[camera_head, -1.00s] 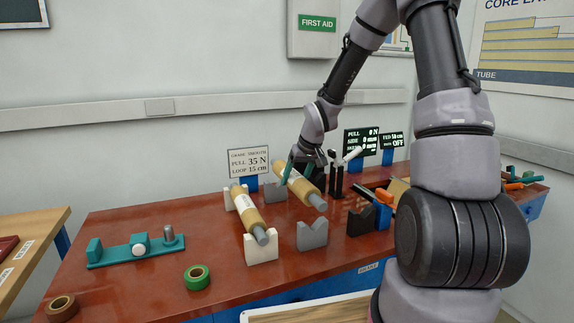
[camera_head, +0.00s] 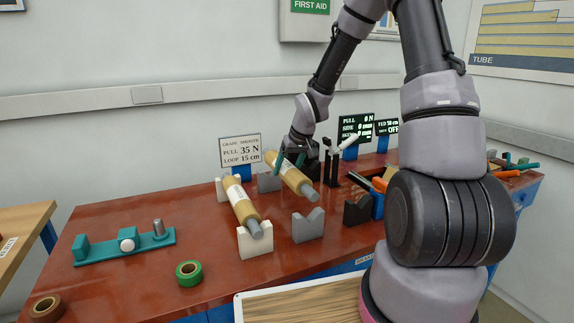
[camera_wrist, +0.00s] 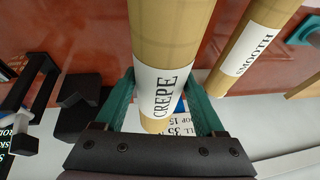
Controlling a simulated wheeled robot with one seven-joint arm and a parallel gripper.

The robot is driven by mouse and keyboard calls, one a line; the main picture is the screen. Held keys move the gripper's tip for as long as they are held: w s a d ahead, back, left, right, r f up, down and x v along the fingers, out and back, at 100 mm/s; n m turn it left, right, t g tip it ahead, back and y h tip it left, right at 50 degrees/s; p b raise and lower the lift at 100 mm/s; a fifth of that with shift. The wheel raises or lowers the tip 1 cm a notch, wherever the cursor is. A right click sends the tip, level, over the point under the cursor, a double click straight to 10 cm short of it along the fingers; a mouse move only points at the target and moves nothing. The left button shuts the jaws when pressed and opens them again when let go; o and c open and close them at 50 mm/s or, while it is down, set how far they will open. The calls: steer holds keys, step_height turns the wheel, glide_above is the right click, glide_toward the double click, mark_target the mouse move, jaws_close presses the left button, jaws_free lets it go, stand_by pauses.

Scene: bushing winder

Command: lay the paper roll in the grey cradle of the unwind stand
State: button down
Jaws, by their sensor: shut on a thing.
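My gripper (camera_head: 290,161) is shut on a tan paper roll (camera_head: 292,177) with a white band. In the wrist view the roll (camera_wrist: 170,35) reads CREPE and lies between my gripper's teal fingers (camera_wrist: 162,92). The grey cradle has a rear block (camera_head: 268,182) and a front V-notched block (camera_head: 308,226). The held roll is above and between these blocks, its near end short of the front block in the picture. Contact with the rear block cannot be told. A second roll (camera_head: 240,200), labelled SMOOTH in the wrist view (camera_wrist: 250,45), lies in the white cradle (camera_head: 255,242).
A black cradle block (camera_head: 357,211) stands right of the grey one. Black posts (camera_head: 330,168) stand close right of my gripper. A sign (camera_head: 241,151) reads GRADE SMOOTH, PULL 35 N. A teal fixture (camera_head: 125,246) and green tape (camera_head: 189,273) are at the left.

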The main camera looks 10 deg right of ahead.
step_height(320, 180, down, 6)
stand_by(0.7)
steer(key=shift+f, duration=0.55)
stand_by(0.5)
jaws_free()
steer(key=v, duration=1)
steer(key=shift+s+d+r, duration=0.1)
steer(key=shift+s+r, duration=0.05)
steer(key=shift+r, duration=0.25)
